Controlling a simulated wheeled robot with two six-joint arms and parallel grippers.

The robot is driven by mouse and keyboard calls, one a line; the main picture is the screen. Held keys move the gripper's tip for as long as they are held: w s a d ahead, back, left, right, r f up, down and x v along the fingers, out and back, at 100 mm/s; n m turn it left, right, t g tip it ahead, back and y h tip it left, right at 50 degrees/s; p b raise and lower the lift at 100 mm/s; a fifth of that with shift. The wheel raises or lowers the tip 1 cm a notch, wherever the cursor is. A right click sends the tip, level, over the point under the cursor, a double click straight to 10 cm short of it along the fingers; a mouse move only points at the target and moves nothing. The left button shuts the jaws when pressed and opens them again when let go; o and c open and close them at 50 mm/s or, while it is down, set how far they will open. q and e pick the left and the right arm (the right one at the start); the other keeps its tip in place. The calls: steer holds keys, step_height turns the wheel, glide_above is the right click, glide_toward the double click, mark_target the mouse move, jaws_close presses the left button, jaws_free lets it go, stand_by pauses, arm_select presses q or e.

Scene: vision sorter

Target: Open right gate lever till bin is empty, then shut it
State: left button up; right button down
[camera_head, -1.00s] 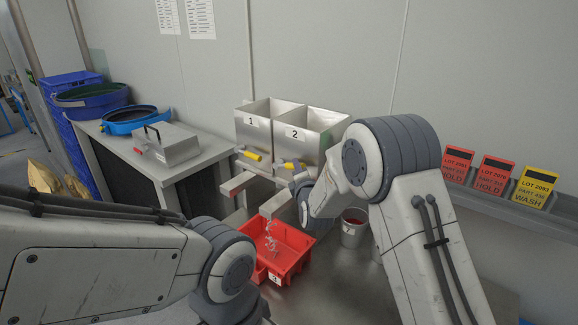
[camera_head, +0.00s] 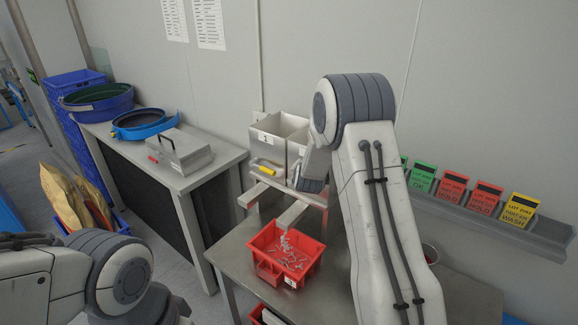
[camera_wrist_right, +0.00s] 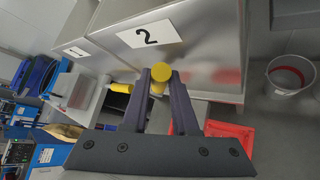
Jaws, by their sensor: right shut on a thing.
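The metal bin marked 2 (camera_wrist_right: 195,62) fills the top of the right wrist view. My right gripper (camera_wrist_right: 160,79) is shut on the yellow lever handle (camera_wrist_right: 161,86) below that label. In the head view my right arm hides this gripper, the lever and much of bin 2 (camera_head: 297,148). Small metallic parts lie in the red tray (camera_head: 262,270) and some show just below the mouth of the chute (camera_head: 292,214). How much is left inside bin 2 cannot be seen. My left gripper is out of view; only its arm shows at the lower left.
Bin 1 (camera_head: 268,142), with its own yellow lever (camera_head: 265,170), stands to the left of bin 2. A grey bucket (camera_wrist_right: 288,75) shows at the right in the wrist view. A side bench (camera_head: 225,158) at the left holds a metal box (camera_head: 182,152) and blue-rimmed sieves.

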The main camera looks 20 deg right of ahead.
stand_by(0.3)
steer(key=c, duration=0.8)
jaws_free()
steer(key=shift+w, duration=0.1)
steer(key=shift+o, duration=0.6)
steer(key=shift+f, duration=0.15)
steer(key=b+v, duration=0.3)
steer(key=v, duration=0.7)
steer(key=shift+r, duration=0.25)
